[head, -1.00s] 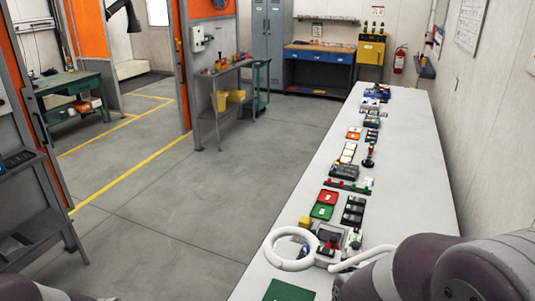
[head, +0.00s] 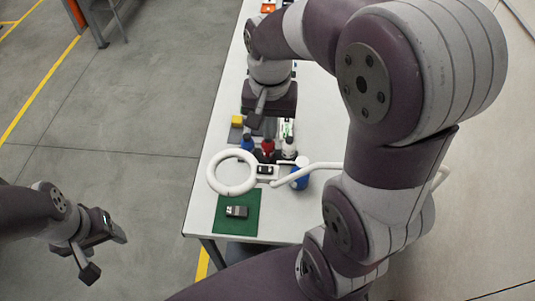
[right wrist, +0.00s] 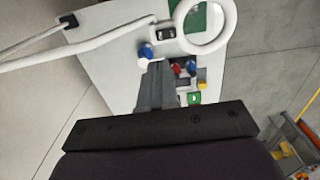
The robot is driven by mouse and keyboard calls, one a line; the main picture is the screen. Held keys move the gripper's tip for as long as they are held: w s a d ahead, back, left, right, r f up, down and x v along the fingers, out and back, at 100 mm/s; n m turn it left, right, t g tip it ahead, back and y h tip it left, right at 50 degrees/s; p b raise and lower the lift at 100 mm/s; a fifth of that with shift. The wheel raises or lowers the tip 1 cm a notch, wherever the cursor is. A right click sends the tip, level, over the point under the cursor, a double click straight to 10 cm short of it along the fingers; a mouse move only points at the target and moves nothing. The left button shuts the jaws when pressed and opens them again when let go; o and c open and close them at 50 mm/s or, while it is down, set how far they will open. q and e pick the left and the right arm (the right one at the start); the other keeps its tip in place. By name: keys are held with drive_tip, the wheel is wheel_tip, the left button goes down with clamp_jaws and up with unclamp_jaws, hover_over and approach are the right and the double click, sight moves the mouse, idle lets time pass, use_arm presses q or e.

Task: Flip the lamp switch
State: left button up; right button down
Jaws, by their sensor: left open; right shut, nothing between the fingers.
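The lamp is a white ring (head: 232,172) on a white bent arm above the near end of the table. A small white box with dark rockers (head: 266,170), which looks like the switch, sits beside the ring. In the right wrist view the box (right wrist: 166,31) lies beyond my fingertips, close to the ring (right wrist: 206,22). My right gripper (head: 257,116) is shut and empty, above the table on the far side of the lamp; its fingers (right wrist: 156,80) point toward the box, apart from it. My left gripper (head: 104,254) is open and empty, over the floor left of the table.
Several bottles stand close behind the lamp, among them a red one (head: 268,146); a blue bottle (head: 300,176) stands right of the box. A green mat (head: 238,226) with a grey device (head: 237,211) lies at the table's near edge.

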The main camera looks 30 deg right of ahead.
drive_tip(key=s, duration=0.1)
drive_tip(key=b, duration=0.9)
hover_over(270, 170)
wheel_tip(270, 170, down, 9)
drive_tip(key=shift+w, duration=0.1)
drive_tip(key=shift+s+a+p, duration=0.1)
drive_tip(key=shift+s+p, duration=0.2)
drive_tip(key=shift+p, duration=0.8)
drive_tip(key=f, duration=0.3)
drive_tip(key=f+p, duration=0.1)
drive_tip(key=f, duration=0.1)
drive_tip(key=shift+w, duration=0.4)
drive_tip(key=shift+f, duration=0.15)
use_arm(q)
wheel_tip(270, 170, down, 6)
drive_tip(key=shift+w+d+r, duration=0.1)
drive_tip(key=shift+w, duration=0.05)
use_arm(e)
drive_tip(key=shift+s, duration=0.25)
